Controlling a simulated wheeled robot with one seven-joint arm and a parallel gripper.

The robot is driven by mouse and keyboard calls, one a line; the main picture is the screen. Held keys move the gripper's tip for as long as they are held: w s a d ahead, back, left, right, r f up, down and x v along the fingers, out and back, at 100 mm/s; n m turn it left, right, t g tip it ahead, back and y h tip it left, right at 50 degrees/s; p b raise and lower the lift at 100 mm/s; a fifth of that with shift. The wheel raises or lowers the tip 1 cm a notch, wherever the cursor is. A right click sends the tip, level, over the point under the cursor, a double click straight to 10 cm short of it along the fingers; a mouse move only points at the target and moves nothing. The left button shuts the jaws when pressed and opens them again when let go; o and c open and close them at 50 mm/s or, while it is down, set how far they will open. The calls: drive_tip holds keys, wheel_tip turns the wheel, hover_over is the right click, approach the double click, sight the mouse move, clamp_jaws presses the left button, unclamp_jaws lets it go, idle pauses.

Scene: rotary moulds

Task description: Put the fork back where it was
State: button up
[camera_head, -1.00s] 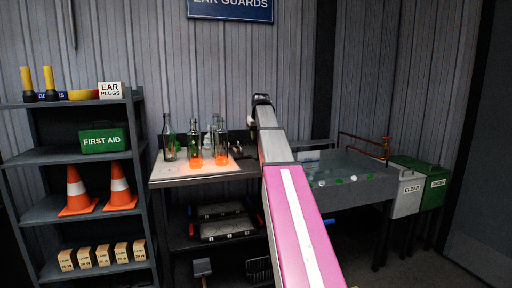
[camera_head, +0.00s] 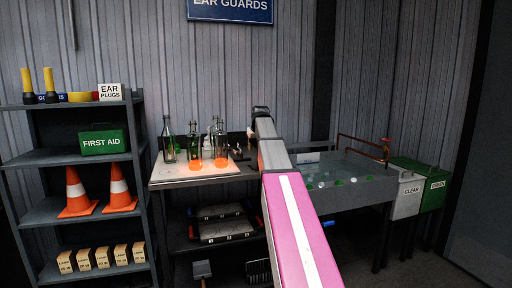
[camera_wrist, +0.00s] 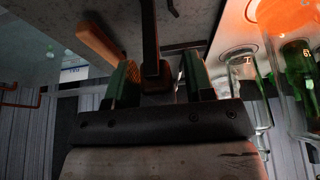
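In the wrist view, the two green fingers of my gripper (camera_wrist: 160,75) stand apart above a grey table top. A brown handle end with a dark shaft (camera_wrist: 150,30), possibly the fork, lies between them. I cannot tell whether the fingers press on it. A dark crossbar (camera_wrist: 181,47) runs beside the shaft. An orange-brown handle (camera_wrist: 98,45) lies left of the fingers. In the head view, my gripper (camera_head: 250,133) is small and partly hidden by my arm at the right end of the bottle table (camera_head: 165,181).
Glass bottles (camera_head: 219,140) stand left of my gripper, some glowing orange at the base; they are close on the right in the wrist view (camera_wrist: 238,75). A grey trough (camera_head: 365,190) with glass pieces and the clear and green bins (camera_head: 433,185) are on the right. Shelves (camera_head: 60,213) stand left.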

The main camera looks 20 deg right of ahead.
drive_tip(key=v, duration=1.2)
drive_tip(key=shift+r, duration=0.15)
